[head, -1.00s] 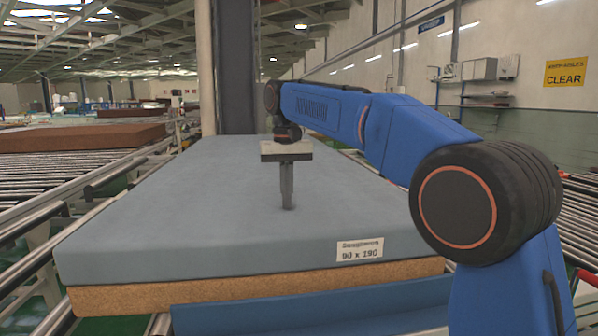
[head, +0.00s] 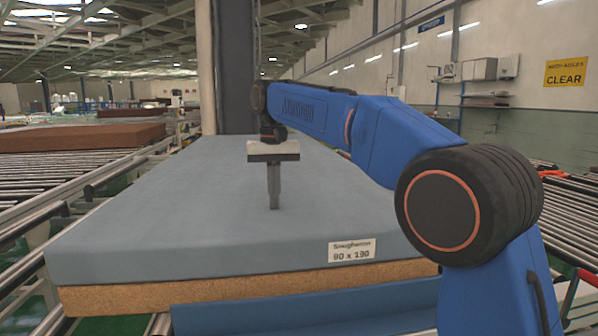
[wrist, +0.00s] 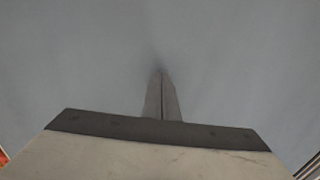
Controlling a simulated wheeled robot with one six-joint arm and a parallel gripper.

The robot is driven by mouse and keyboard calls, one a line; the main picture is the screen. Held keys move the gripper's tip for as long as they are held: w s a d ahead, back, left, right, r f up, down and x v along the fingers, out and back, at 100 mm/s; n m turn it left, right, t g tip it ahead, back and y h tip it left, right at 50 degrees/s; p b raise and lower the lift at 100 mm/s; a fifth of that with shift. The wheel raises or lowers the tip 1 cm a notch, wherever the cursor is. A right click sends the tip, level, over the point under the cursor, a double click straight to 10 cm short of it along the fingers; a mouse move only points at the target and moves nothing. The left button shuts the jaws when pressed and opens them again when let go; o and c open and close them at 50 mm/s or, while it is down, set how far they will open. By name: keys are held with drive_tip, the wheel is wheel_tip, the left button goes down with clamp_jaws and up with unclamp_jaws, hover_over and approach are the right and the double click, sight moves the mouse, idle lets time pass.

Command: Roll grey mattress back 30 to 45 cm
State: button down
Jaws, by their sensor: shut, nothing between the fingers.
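The grey mattress (head: 150,220) lies flat on a brown-orange foam layer (head: 240,292), with a white label reading 90 x 190 (head: 352,250) on its near side. My gripper (head: 274,207) points straight down over the middle of the mattress, its shut fingertips at or very near the top surface. In the wrist view the shut fingers (wrist: 161,80) meet the plain grey surface (wrist: 70,60) with a faint dark shadow at the tips. I cannot tell how hard they press.
A blue panel (head: 300,305) stands below the near edge of the stack. Roller conveyors run along the left (head: 70,195) and right (head: 560,215). A brown block (head: 80,138) lies on the left conveyor. A dark column (head: 235,80) rises behind the mattress.

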sight(224, 211)
drive_tip(key=shift+s+a+f, duration=0.15)
drive_tip(key=shift+s+a, duration=0.05)
drive_tip(key=shift+a, duration=0.65)
drive_tip(key=shift+s+a+f, duration=0.1)
drive_tip(key=shift+s+a, duration=0.05)
drive_tip(key=shift+a, duration=0.65)
drive_tip(key=shift+s+a, duration=0.1)
drive_tip(key=shift+a, duration=0.6)
drive_tip(key=shift+s+a+r, duration=0.15)
drive_tip(key=shift+s+a, duration=0.05)
drive_tip(key=shift+a, duration=0.7)
drive_tip(key=shift+s+a+r, duration=0.15)
drive_tip(key=shift+a, duration=0.8)
drive_tip(key=shift+s+a+f, duration=0.1)
drive_tip(key=shift+s+a, duration=0.1)
drive_tip(key=shift+a, duration=0.7)
drive_tip(key=shift+s+a+f, duration=0.1)
drive_tip(key=shift+s+a, duration=0.05)
drive_tip(key=shift+a, duration=0.7)
drive_tip(key=shift+s+a+f, duration=0.1)
drive_tip(key=shift+a, duration=0.35)
